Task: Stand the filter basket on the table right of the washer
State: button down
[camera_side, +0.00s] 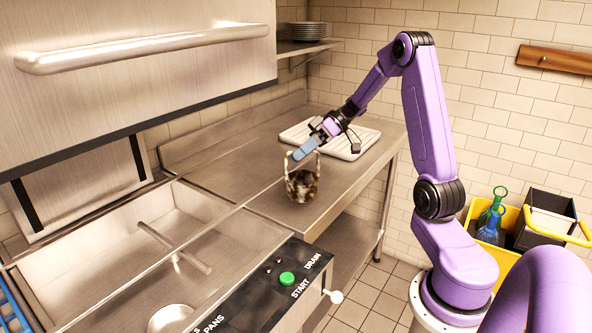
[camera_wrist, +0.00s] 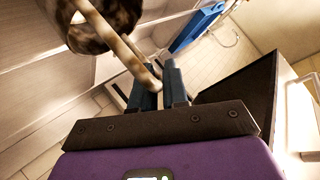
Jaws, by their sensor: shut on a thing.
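The filter basket (camera_side: 302,187) is a dark, soiled round basket with a tall pale handle loop. It is upright at the near edge of the steel table (camera_side: 240,158), right of the washer (camera_side: 185,235). Whether its bottom touches the table cannot be told. My gripper (camera_side: 298,154) is shut on the handle at its top. In the wrist view, the fingers (camera_wrist: 160,92) close around the pale handle and the basket (camera_wrist: 103,24) shows at the upper left. The inside of the basket is hidden.
A white ribbed tray (camera_side: 345,139) lies on the table behind my gripper. Plates (camera_side: 308,31) stand on a wall shelf. The washer's raised hood (camera_side: 140,60) is at the upper left. A yellow bucket (camera_side: 480,235) with brushes stands at the right.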

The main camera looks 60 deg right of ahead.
aim_at(302, 173)
jog(key=shift+w+d+f, duration=0.15)
jog(key=shift+w+f, duration=0.25)
jog(key=shift+f, duration=0.65)
jog(key=shift+w+d+f, duration=0.1)
jog(key=shift+w+f, duration=0.35)
jog(key=shift+f, duration=0.55)
jog(key=shift+w+d+f, duration=0.15)
jog(key=shift+w+f, duration=0.25)
jog(key=shift+f, duration=0.65)
jog(key=c, duration=1.1)
grip_release()
jog(key=shift+f, duration=0.15)
